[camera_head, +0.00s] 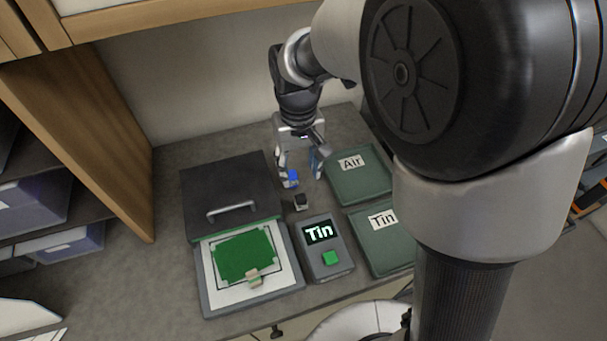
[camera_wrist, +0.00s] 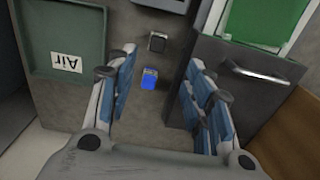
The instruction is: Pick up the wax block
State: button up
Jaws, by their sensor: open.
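A small blue block (camera_head: 293,177), which I take to be the wax block though no label confirms it, sits on the grey worktop. It also shows in the wrist view (camera_wrist: 149,79), in the gap between my fingers, closer to the left finger. My gripper (camera_head: 303,178) is open above the worktop, its fingers pointing down around the blue block's place. In the wrist view my gripper (camera_wrist: 160,88) has blue-padded fingers spread wide, with nothing held. I cannot tell the exact height of the fingertips over the block.
A small dark block (camera_head: 301,202) stands just in front of the blue one. Green trays marked Air (camera_head: 371,186) and Tin (camera_head: 377,254) lie right. A device (camera_head: 340,272) reads Tin. A dark handled lid (camera_head: 205,193) and a green sheet (camera_head: 240,252) on a white board are left.

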aim_at(301, 198)
notch_tip(301, 198, down, 9)
jog(key=shift+b, duration=0.85)
jog(key=shift+w+d+f+b, duration=0.1)
jog(key=shift+f+b, duration=0.25)
jog(key=shift+f, duration=1)
jog(key=shift+w+d+f+b, duration=0.1)
jog(key=shift+f+b, duration=0.25)
jog(key=shift+f, duration=1)
jog(key=shift+r, duration=0.1)
jog(key=shift+c, duration=0.2)
grip_shut()
